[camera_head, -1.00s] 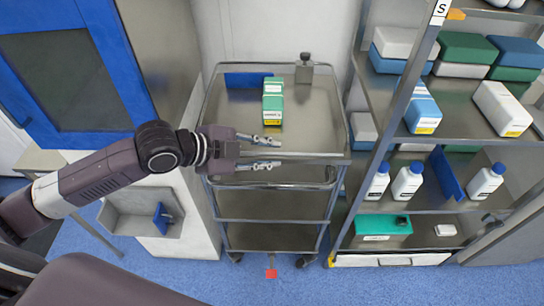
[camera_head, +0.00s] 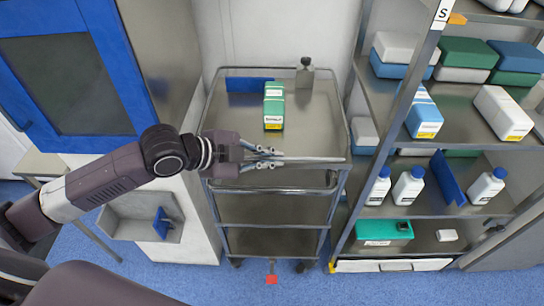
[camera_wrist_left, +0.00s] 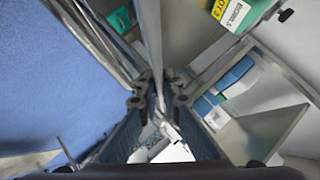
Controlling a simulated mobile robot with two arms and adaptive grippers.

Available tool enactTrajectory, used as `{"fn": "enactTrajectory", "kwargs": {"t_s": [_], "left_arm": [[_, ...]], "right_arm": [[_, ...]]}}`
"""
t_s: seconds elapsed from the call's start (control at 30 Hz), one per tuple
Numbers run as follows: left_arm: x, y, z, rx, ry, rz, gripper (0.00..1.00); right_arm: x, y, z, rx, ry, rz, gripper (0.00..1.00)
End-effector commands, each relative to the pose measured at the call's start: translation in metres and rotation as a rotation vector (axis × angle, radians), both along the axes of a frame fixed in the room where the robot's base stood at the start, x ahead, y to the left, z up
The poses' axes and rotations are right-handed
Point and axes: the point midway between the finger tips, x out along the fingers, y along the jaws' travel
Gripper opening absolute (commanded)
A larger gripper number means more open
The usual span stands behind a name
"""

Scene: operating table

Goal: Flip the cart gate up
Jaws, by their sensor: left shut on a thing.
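The steel cart (camera_head: 313,120) stands in the middle of the head view. Its gate (camera_head: 315,160) shows as a thin grey strip along the front edge of the top shelf, seen nearly edge-on. My left gripper (camera_head: 268,158) reaches in from the left and is shut on the left part of this strip. In the left wrist view the fingers (camera_wrist_left: 158,97) close from both sides on the thin grey gate (camera_wrist_left: 153,40). The fingers hide part of the gate. My right gripper is not in view.
A stocked shelf rack (camera_head: 345,215) stands close on the right. A blue-framed cabinet (camera_head: 125,60) is at left.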

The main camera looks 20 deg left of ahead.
Motion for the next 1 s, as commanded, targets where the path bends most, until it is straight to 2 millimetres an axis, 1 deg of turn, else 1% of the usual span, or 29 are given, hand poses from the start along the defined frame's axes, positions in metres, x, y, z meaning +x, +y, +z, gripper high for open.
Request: {"fn": "enactTrajectory", "kwargs": {"t_s": [0.17,0.27,0.4,0.6,0.8,1.0], "left_arm": [[0.002,0.001,0.005,-0.009,0.036,0.002,0.0],[0.005,0.002,0.008,-0.02,0.074,0.003,0.0],[0.009,0.003,0.012,-0.041,0.148,0.003,0.0],[0.017,0.005,0.012,-0.08,0.279,0.003,0.0],[0.024,0.006,0.01,-0.124,0.426,0.003,0.0],[0.031,0.008,0.008,-0.159,0.545,0.001,0.0]], "right_arm": [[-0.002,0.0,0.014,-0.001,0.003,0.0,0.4],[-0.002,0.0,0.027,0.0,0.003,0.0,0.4],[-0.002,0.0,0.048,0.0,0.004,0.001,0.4],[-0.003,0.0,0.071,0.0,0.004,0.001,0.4],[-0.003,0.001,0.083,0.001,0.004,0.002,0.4],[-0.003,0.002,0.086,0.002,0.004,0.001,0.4]]}}
